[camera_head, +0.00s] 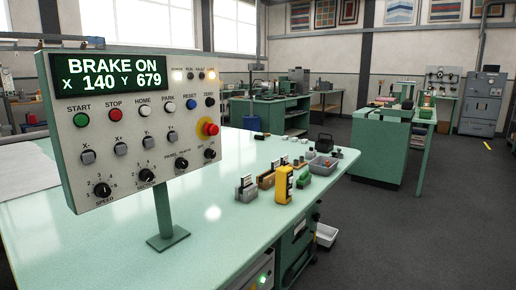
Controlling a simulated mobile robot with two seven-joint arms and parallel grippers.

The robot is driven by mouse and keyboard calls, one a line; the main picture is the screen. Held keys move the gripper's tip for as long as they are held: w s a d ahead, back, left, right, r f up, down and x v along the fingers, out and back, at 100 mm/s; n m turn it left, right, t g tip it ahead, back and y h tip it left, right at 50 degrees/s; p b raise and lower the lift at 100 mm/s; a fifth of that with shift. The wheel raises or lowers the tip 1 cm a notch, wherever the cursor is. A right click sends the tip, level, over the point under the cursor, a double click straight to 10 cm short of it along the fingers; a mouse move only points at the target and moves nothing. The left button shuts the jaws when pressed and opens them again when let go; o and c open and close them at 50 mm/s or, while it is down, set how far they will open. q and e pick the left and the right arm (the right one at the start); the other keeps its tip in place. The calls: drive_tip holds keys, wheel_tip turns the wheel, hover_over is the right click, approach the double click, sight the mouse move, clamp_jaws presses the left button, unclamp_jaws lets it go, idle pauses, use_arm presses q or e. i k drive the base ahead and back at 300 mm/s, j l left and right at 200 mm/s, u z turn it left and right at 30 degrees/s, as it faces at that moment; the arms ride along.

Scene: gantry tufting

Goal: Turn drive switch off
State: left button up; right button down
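A grey control panel (130,128) stands on a green post at the left of the head view. Its display (115,75) reads BRAKE ON, X 140 Y 679. Along its lower edge are black rotary knobs: the speed knob (102,190), a second numbered knob (146,175), a third knob (181,163) and a smaller knob (210,153) at the far right. The small labels are too fine to read, so I cannot tell which is the drive switch or its position. A red emergency button (211,129) sits above the rightmost knob. Neither gripper shows.
The panel stands on a pale green table (222,240). A yellow device (283,185), small card holders (246,188) and a grey bin (323,164) lie on its right part. A green cabinet bench (381,150) stands beyond, with open dark floor between.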

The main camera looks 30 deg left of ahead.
sight(209, 153)
drive_tip(key=i+l+u, duration=0.1)
drive_tip(key=i+u, duration=0.15)
drive_tip(key=i, duration=0.2)
drive_tip(key=i+l+u, duration=0.15)
drive_tip(key=i+u, duration=0.15)
drive_tip(key=i, duration=0.2)
drive_tip(key=i+l+u, duration=0.25)
drive_tip(key=i, duration=0.2)
